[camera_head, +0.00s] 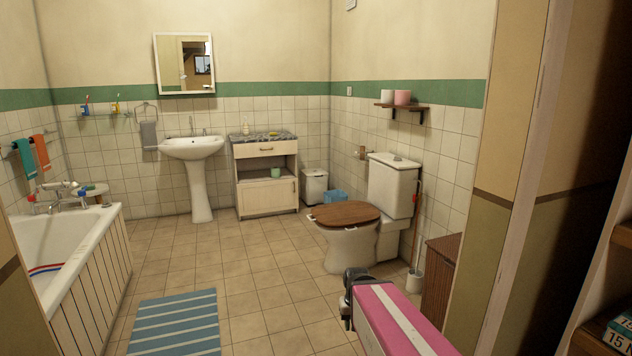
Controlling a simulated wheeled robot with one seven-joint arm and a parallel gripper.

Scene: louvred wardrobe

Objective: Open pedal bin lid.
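The pedal bin (314,188) is a small, pale, box-shaped bin on the floor at the back wall. It stands between the wooden cabinet and the toilet. Its lid (314,172) looks shut; its pedal is too small to make out. A pink, white-striped link of my arm (390,318) reaches in from the lower right and ends in a dark joint, far from the bin. The fingers of my gripper do not show.
The toilet (352,250) with a brown lid stands right of the bin, and a blue box (335,196) sits beside it. The cabinet (267,190) is on the left. A striped mat (175,323) lies in front. The middle floor is clear. A door frame (515,200) is close on the right.

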